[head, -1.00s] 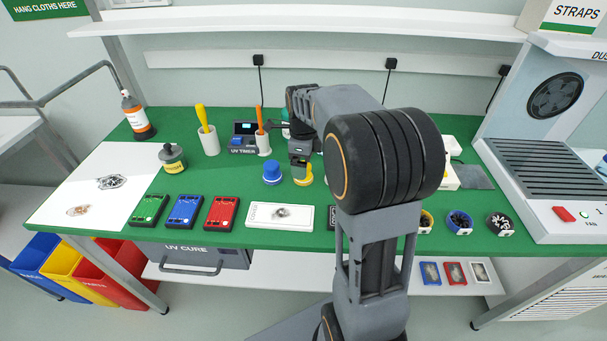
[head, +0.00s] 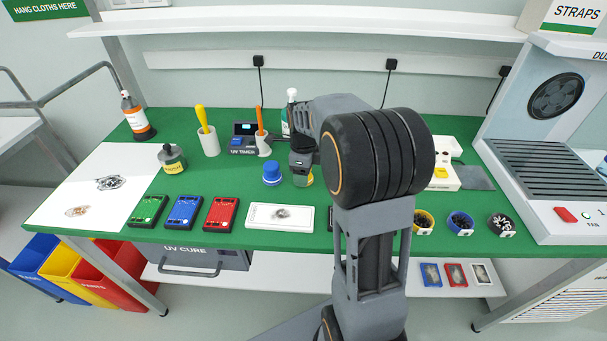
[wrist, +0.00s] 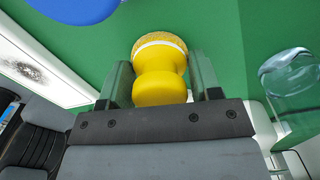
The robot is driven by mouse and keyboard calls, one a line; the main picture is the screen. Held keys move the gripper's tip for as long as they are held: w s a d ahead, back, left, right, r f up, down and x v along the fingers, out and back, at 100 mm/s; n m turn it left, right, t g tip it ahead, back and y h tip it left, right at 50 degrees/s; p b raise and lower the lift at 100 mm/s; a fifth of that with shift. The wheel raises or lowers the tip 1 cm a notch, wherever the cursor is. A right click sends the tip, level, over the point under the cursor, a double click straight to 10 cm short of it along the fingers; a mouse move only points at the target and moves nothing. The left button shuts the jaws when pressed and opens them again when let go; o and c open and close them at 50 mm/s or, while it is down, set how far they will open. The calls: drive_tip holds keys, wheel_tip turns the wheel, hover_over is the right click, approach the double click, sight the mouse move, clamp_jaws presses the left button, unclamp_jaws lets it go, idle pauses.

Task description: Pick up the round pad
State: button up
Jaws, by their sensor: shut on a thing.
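The round pad (wrist: 160,68) is yellow, with a waisted handle, a white ring and a rough sponge face. In the wrist view it sits between the two fingers of my gripper (wrist: 163,86), which is shut on its handle. In the head view only a small yellow part of the pad (head: 309,180) shows below my gripper (head: 302,172); my arm hides the rest. I cannot tell whether the sponge face touches the green table.
A blue round knob (head: 272,174) stands close on the left. A white card with a grey smudge (head: 279,217) lies in front. A clear glass vessel (wrist: 292,75) shows right of the pad in the wrist view. Red, blue and green boxes (head: 185,211) lie front left.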

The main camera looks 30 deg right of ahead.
drive_tip(key=c, duration=0.3)
drive_tip(key=shift+r, duration=0.5)
wheel_tip(320, 180, up, 2)
drive_tip(key=shift+r, duration=0.2)
drive_tip(key=s+a+r+p, duration=0.1)
drive_tip(key=s+a+r, duration=0.2)
drive_tip(key=a+r, duration=0.6)
drive_tip(key=a, duration=0.4)
drive_tip(key=shift+s+a+r, duration=0.25)
drive_tip(key=shift+s+r, duration=0.05)
drive_tip(key=shift+s, duration=0.05)
